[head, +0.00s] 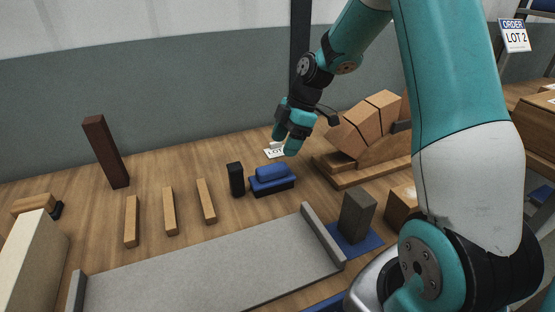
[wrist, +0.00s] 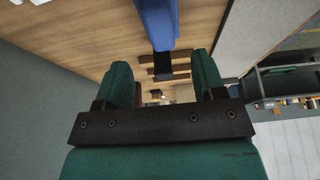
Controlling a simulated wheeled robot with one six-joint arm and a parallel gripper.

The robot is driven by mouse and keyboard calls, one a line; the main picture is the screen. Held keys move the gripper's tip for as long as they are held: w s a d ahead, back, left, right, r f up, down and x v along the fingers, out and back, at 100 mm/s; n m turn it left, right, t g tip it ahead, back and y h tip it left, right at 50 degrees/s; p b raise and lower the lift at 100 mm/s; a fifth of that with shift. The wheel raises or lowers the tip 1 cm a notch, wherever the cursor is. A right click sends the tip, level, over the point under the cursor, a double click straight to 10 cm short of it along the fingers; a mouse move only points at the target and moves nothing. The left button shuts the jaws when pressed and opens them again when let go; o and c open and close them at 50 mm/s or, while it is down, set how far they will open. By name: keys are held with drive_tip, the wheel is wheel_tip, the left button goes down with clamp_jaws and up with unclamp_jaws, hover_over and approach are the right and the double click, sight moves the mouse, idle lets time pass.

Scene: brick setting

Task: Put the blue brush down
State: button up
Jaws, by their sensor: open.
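The blue brush (head: 270,175), a blue body on a dark base, rests on the wooden tabletop beside a small black block (head: 236,179). In the wrist view the brush (wrist: 158,22) shows at the top, beyond the fingertips. My gripper (head: 287,141) is above and behind the brush, tilted, with its teal fingers apart. The gripper (wrist: 163,68) also shows in the wrist view with nothing between its fingers. The brush stands free of the fingers.
Wooden strips (head: 169,211) and a tall dark brown block (head: 106,151) stand left. A grey tray (head: 210,275) lies in front. Tan bricks on a sloped wooden stand (head: 345,139) are close right of my gripper. A dark block (head: 356,215) sits on a blue mat.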

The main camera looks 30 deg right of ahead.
drive_tip(key=s+a+r+m, duration=0.2)
drive_tip(key=s+a+r, duration=0.3)
drive_tip(key=a+r, duration=0.35)
drive_tip(key=s+a+r+m, duration=0.1)
drive_tip(key=s+a+m, duration=0.2)
drive_tip(key=s+a, duration=0.3)
drive_tip(key=s+a+r+m, duration=0.1)
drive_tip(key=s+a+m, duration=0.2)
drive_tip(key=s+a, duration=0.4)
drive_tip(key=s, duration=0.7)
drive_tip(key=shift+r+m+g, duration=0.4)
